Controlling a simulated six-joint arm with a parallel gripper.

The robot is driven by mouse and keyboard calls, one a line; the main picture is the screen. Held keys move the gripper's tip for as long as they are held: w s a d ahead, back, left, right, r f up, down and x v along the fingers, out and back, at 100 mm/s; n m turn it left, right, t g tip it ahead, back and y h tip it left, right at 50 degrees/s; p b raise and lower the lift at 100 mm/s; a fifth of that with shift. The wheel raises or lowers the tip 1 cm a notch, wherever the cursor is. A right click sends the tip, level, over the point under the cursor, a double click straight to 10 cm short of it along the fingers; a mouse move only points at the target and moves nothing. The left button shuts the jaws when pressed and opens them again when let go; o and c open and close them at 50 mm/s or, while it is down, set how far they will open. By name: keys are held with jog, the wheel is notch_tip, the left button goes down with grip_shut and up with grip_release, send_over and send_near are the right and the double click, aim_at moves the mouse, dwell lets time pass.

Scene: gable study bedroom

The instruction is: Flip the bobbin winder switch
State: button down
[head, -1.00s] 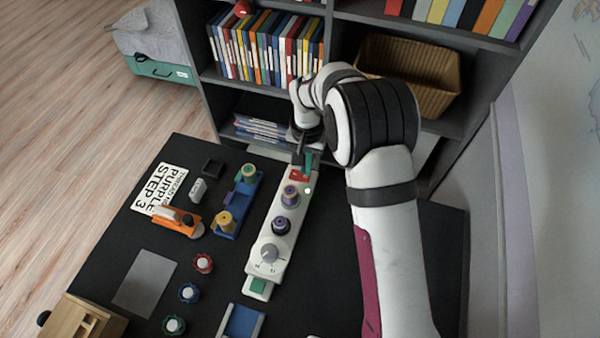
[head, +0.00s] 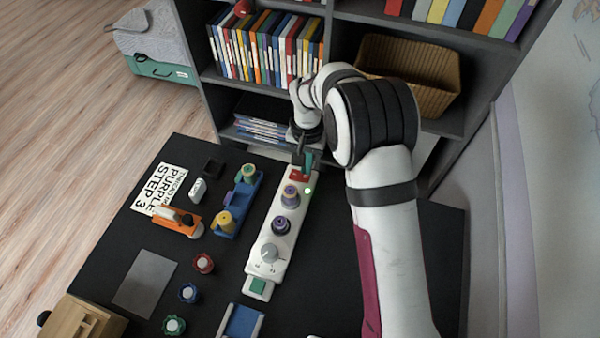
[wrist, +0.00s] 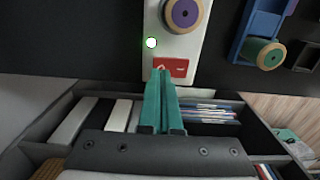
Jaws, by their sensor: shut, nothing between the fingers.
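The bobbin winder is a long white unit (head: 265,240) on the dark table, with a grey knob (head: 269,253) near its front end. Its red rocker switch (head: 298,175) is at the far end and also shows in the wrist view (wrist: 178,66). A small round light (head: 308,190) beside the switch glows pale green. It also shows in the wrist view (wrist: 151,43). My gripper (head: 308,166) is shut and empty, its teal fingers close together at the switch. In the wrist view the fingertips (wrist: 160,76) overlap the switch's near edge; contact cannot be told.
Purple spools (head: 290,196) stand on the winder. A blue holder with spools (head: 236,205), an orange tool (head: 180,222) and an instruction card (head: 160,188) lie to the left. A dark shelf (head: 225,80) with books stands close behind my gripper.

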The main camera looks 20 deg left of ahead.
jog(key=shift+f, duration=0.9)
dwell(0.3)
jog(key=shift+r, duration=3.5)
jog(key=s+d+r+m, duration=0.2)
jog(key=s+d+r, duration=0.4)
jog(key=d+r, duration=0.35)
jog(key=s+d+r+m+y, duration=0.1)
jog(key=s+d, duration=0.4)
jog(key=s, duration=0.6)
jog(key=s+d+r+m, duration=0.1)
jog(key=s+d, duration=0.4)
jog(key=s, duration=0.6)
jog(key=shift+m+y, duration=0.4)
jog(key=shift+m, duration=0.4)
jog(key=shift+r, duration=0.1)
